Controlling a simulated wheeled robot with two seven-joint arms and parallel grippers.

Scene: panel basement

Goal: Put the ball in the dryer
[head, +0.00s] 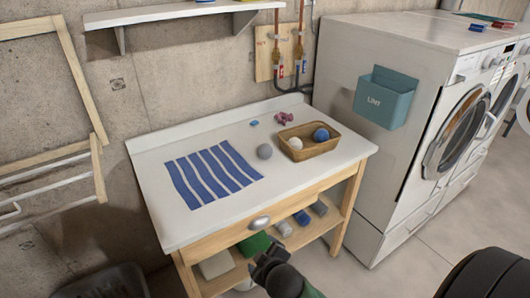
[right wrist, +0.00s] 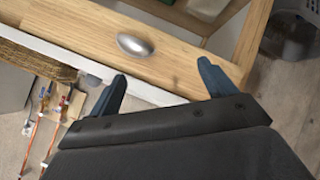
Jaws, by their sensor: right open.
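A white ball (head: 295,143) and a blue ball (head: 321,134) sit in the basket. The nearer white front-loading machine (head: 395,105), with a teal LINT bin on its side, has a round door (head: 455,133) that looks shut. Which machine is the dryer is not certain. My right gripper (head: 265,260) is open and empty, low in front of the table's drawer handle (head: 260,222). The right wrist view shows its spread fingers (right wrist: 162,85) near the handle (right wrist: 132,44). My left gripper is out of view.
A striped blue cloth (head: 213,172) covers the tabletop's left part. A pink item (head: 283,118) and a small blue piece lie behind the balls. The lower shelf (head: 325,218) holds rolled cloths. The LINT bin (head: 384,97) juts out right of the table.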

